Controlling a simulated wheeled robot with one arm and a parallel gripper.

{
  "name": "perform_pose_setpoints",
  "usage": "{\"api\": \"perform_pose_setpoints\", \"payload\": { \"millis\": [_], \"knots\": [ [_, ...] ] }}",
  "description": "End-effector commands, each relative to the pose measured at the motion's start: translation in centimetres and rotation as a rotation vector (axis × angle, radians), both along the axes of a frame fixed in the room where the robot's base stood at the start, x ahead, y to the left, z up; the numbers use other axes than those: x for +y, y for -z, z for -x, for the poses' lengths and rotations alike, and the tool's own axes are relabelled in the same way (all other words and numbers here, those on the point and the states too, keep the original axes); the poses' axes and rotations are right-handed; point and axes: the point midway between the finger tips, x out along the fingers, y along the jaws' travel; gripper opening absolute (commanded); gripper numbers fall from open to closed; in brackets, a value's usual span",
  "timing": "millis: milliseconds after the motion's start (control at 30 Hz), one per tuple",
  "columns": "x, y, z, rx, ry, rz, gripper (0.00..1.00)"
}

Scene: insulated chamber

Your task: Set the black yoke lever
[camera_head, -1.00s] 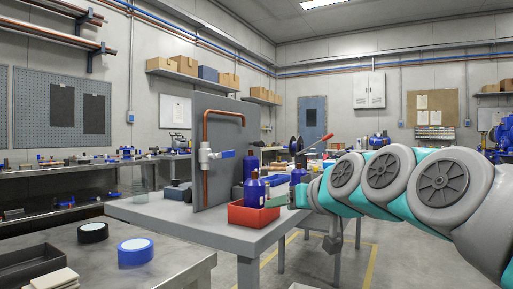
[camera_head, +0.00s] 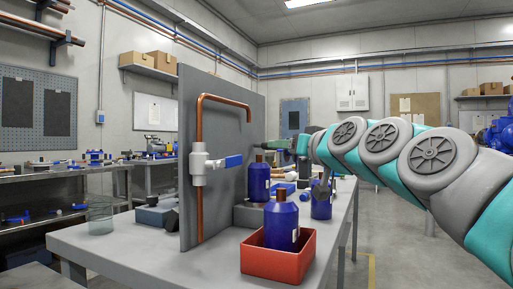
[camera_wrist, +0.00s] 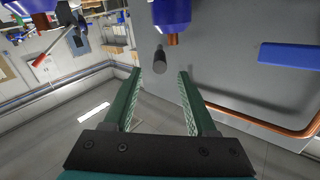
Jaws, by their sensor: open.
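My gripper (camera_wrist: 160,92) is open and empty, its two green fingers apart in the wrist view. In the head view its green fingertips (camera_head: 283,144) point left toward the grey upright panel (camera_head: 222,120). A dark rod with a rounded end (camera_wrist: 162,64) shows just beyond the fingertips in the wrist view, apart from them. It may be the black yoke lever, but I cannot tell for sure. A white valve (camera_head: 199,168) with a blue handle (camera_head: 233,161) sits on a copper pipe (camera_head: 201,120) at the panel. The blue handle is horizontal.
A red bin (camera_head: 264,270) holds a blue bottle (camera_head: 281,224) at the table's front. More blue bottles (camera_head: 259,183) stand behind it. A red lever (camera_wrist: 40,60) shows at the wrist view's left. Floor at right is clear.

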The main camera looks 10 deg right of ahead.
Motion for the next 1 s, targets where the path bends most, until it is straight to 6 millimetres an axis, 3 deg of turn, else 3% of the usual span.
{"api": "perform_pose_setpoints", "payload": {
  "millis": [267,733,1000],
  "knots": [
    [0.1,-0.1,-0.6,-0.001,0.001,0.000,0.57],
    [1.6,0.1,-6.0,0.001,0.001,0.001,0.57],
    [2.1,-0.1,-7.5,-0.002,0.000,0.000,0.57]
  ]
}}
